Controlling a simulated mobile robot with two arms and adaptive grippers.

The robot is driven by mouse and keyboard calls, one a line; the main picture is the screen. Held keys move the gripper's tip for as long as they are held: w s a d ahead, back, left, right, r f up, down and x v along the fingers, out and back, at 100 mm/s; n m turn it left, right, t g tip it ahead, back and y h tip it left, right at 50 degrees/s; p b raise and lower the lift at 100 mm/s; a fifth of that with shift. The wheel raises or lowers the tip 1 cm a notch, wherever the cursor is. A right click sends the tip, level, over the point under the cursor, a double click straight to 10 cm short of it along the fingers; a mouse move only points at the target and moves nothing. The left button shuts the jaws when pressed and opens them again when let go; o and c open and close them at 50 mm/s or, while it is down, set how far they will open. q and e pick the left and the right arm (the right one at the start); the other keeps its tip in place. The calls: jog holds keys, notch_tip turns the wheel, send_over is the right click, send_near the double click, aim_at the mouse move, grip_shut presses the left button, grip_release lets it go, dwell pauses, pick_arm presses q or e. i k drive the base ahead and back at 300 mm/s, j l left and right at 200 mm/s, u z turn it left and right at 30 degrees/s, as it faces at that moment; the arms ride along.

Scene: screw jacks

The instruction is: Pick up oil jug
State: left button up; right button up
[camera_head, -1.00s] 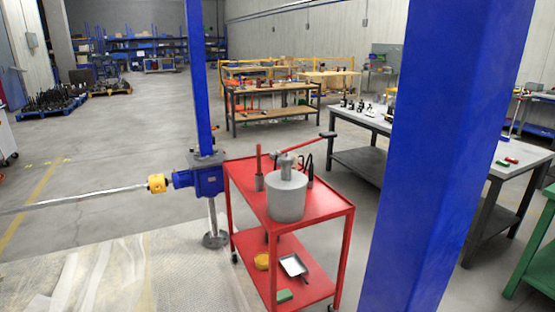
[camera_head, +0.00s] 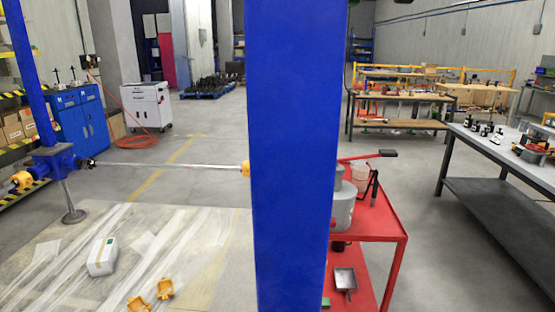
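Neither of my grippers is in view. A red cart (camera_head: 383,226) stands right of centre, partly hidden by a wide blue post. On its top shelf stands a grey round container (camera_head: 343,210), its left side hidden by the post. Behind and right of it is a smaller pale pinkish vessel (camera_head: 360,177) with a dark upright handle-like part (camera_head: 374,188) beside it. I cannot tell for sure which of these is the oil jug.
The blue post (camera_head: 290,150) stands close in front and blocks the cart's left part. A dark dustpan-like tray (camera_head: 345,279) lies on the cart's lower shelf. A grey workbench (camera_head: 490,151) stands at the right. Floor between cart and bench is clear.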

aim_at(360, 172)
jog(key=k+l+u, duration=0.15)
jog(key=l+u, duration=0.15)
jog(key=k+l+u, duration=0.25)
jog(key=l, duration=0.25)
jog(key=k+l+u, duration=0.3)
jog(key=l+u, duration=0.2)
jog(key=l, duration=1.35)
jog(key=l+u, duration=0.2)
jog(key=l, duration=1.35)
jog(key=i+l+z, duration=0.15)
jog(key=l, duration=0.5)
jog(key=i+l+z, duration=0.15)
jog(key=i+l, duration=0.25)
jog(key=l, duration=0.2)
jog(key=i+l+z, duration=0.15)
jog(key=i+l, duration=0.15)
jog(key=l, duration=0.3)
jog(key=i+l+z, duration=0.15)
jog(key=i+l, duration=0.2)
jog(key=l, duration=0.2)
jog(key=i+l+z, duration=0.15)
jog(key=i+l, duration=0.2)
jog(key=l, duration=0.15)
